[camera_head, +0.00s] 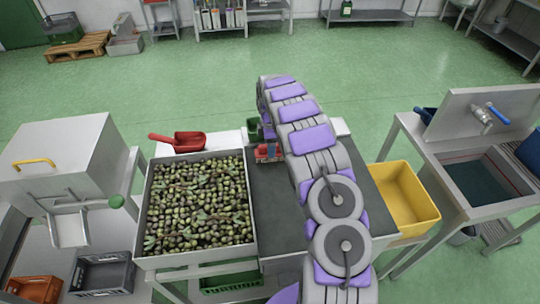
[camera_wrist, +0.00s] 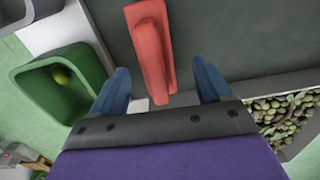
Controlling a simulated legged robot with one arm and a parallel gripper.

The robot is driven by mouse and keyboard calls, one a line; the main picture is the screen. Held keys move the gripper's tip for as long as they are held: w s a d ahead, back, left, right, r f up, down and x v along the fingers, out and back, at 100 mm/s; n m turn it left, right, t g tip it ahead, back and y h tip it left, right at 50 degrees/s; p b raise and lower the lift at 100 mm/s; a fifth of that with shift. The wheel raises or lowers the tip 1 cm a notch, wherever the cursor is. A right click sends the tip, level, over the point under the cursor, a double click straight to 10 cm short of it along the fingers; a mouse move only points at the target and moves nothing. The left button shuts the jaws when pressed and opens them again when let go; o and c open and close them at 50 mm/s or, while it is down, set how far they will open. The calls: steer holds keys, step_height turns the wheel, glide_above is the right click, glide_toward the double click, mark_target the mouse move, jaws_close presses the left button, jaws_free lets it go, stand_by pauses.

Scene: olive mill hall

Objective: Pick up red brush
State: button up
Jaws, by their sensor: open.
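The red brush (camera_wrist: 150,45) lies on a dark grey surface (camera_wrist: 215,25) in the wrist view, its long red body running up and down the picture. My gripper (camera_wrist: 161,66) is open, with one blue finger on each side of the brush's lower end. I see no clear contact between the fingers and the brush. In the head view a small red part, likely the brush (camera_head: 268,153), shows beside my arm at the far end of the dark belt (camera_head: 275,205). My arm hides most of the gripper there.
A green container (camera_wrist: 65,85) with one olive inside stands left of my gripper in the wrist view. A tray of olives (camera_head: 197,205) is left of the belt, with a red scoop (camera_head: 180,142) behind it. A yellow bin (camera_head: 403,200) stands right.

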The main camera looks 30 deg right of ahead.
steer(key=shift+f, duration=0.3)
steer(key=f, duration=0.1)
steer(key=f+b, duration=0.1)
steer(key=f, duration=0.1)
steer(key=d+f+b, duration=0.1)
steer(key=shift+w+f, duration=0.25)
steer(key=shift+f, duration=0.15)
steer(key=shift+a+r, duration=0.1)
steer(key=shift+a, duration=0.3)
steer(key=c, duration=0.3)
steer(key=shift+d, duration=0.25)
steer(key=c, duration=0.8)
jaws_close()
